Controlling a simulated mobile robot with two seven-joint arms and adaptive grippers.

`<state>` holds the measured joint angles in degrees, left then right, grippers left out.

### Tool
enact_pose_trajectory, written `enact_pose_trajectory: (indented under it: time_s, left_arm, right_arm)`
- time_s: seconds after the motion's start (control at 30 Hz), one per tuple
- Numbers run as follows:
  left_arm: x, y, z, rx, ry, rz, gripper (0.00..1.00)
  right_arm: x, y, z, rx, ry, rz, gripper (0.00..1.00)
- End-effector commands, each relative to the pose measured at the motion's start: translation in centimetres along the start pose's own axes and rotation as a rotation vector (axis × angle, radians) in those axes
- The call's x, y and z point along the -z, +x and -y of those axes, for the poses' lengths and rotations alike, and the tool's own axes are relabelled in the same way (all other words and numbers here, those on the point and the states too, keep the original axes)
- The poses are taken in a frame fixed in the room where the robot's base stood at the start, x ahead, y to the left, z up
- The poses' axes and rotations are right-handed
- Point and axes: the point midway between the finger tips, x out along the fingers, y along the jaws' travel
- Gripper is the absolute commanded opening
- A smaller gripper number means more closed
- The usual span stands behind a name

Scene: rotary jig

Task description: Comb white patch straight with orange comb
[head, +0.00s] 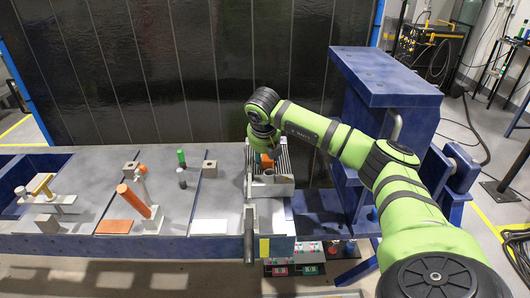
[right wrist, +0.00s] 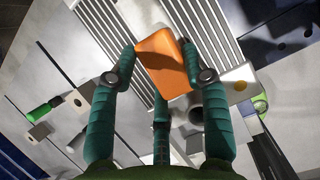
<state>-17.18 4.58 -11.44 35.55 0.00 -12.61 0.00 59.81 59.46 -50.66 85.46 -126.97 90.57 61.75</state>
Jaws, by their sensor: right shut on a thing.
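The orange comb (head: 267,160) is in my right gripper (head: 264,150), above the grey ribbed plate (head: 284,160) at the right part of the bench. In the right wrist view the comb is an orange block (right wrist: 165,62) between the teal fingers (right wrist: 160,70), over the ribbed surface. Its teeth cannot be made out. The white patch (head: 209,226) lies flat near the bench's front edge, left of and nearer than the gripper. Any bristles or fibres on it are too small to see. My left gripper is not in view.
An orange patch (head: 119,227) and a slanted orange rod (head: 133,199) are to the left. A green cylinder (head: 181,158) and holed blocks (head: 210,168) stand behind. A grey bar (head: 248,235) stands right of the white patch. A tall blue stand (head: 385,78) rises at right.

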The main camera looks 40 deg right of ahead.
Motion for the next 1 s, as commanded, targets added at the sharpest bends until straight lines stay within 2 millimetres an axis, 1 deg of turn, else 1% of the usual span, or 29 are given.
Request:
enact_pose_trajectory:
  time_s: [0.03,0.1,0.23,0.33,0.7,0.87,1.0]
  left_arm:
    - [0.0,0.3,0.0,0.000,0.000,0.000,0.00]
    - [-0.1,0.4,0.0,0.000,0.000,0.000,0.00]
    - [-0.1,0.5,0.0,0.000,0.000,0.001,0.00]
    - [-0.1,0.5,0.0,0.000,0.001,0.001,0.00]
    - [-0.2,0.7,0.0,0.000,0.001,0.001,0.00]
    - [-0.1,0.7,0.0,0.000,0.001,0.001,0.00]
    - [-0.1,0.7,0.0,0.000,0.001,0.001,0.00]
  right_arm:
    - [0.7,0.1,0.1,0.003,-0.004,-0.004,0.21]
    - [1.2,0.0,0.1,0.003,-0.004,-0.005,0.21]
    - [1.8,-0.2,0.2,0.005,-0.004,-0.007,0.21]
    - [1.8,-0.1,0.2,0.007,-0.003,-0.011,0.21]
    - [-1.1,0.9,-0.1,0.006,-0.002,-0.008,0.21]
    - [-1.5,1.0,-0.1,0.006,-0.003,-0.008,0.21]
    - [-2.4,1.3,-0.2,0.004,0.000,-0.007,0.21]
